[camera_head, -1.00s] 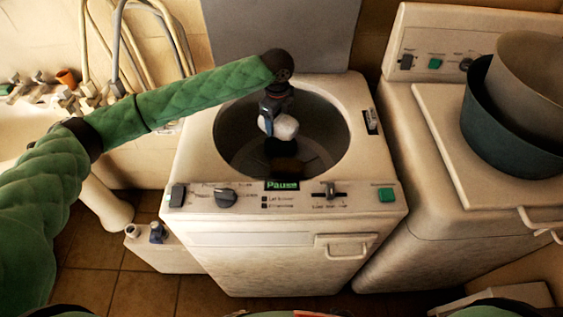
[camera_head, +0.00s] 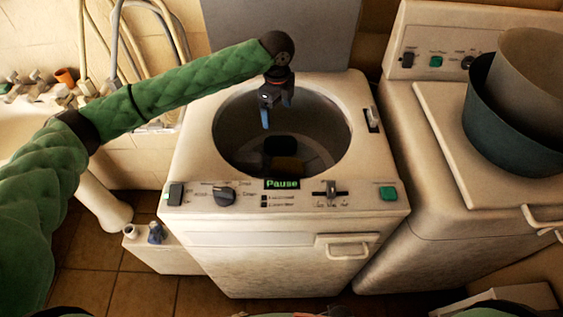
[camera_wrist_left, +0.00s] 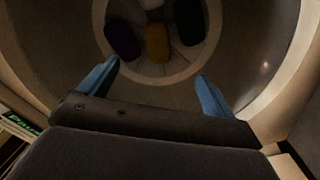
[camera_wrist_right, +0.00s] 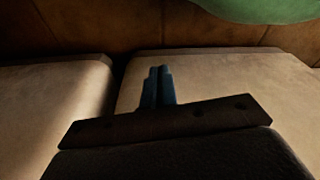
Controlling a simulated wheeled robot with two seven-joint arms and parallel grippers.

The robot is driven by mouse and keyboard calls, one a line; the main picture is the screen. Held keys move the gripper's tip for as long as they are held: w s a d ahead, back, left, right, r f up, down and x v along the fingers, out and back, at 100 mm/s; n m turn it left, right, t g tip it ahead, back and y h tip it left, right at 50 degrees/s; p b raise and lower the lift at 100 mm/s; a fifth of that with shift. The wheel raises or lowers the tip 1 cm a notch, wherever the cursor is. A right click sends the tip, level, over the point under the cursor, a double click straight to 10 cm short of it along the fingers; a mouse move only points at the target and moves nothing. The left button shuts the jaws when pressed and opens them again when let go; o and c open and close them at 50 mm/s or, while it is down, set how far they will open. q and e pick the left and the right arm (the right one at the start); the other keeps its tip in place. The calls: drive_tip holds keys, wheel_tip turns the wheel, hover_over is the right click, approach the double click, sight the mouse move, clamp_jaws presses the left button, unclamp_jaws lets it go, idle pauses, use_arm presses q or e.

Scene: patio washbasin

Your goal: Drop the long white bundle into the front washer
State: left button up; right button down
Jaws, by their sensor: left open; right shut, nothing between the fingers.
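The front washer (camera_head: 295,225) stands open in the middle of the head view, with its round drum facing up. My left gripper (camera_head: 277,108) is above the drum opening, open and empty. In the left wrist view its blue fingers (camera_wrist_left: 158,72) are spread over the drum.
Dark purple (camera_wrist_left: 122,37), ochre (camera_wrist_left: 157,44) and black (camera_wrist_left: 190,20) bundles lie in the drum. A second machine (camera_head: 430,215) on the right bears stacked tubs (camera_head: 500,120). A grey raised lid (camera_head: 280,35) stands behind the drum. Hoses and a basin are on the left.

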use_arm(q)
drive_tip(key=shift+r+b, duration=0.55)
drive_tip(key=shift+r, duration=1.5)
use_arm(e)
drive_tip(key=shift+w+a+r, duration=0.25)
drive_tip(key=shift+w+r, duration=0.1)
drive_tip(key=shift+r, duration=0.4)
drive_tip(key=shift+w+a+r, duration=0.2)
drive_tip(key=shift+w+r, duration=0.1)
drive_tip(key=shift+r, duration=0.4)
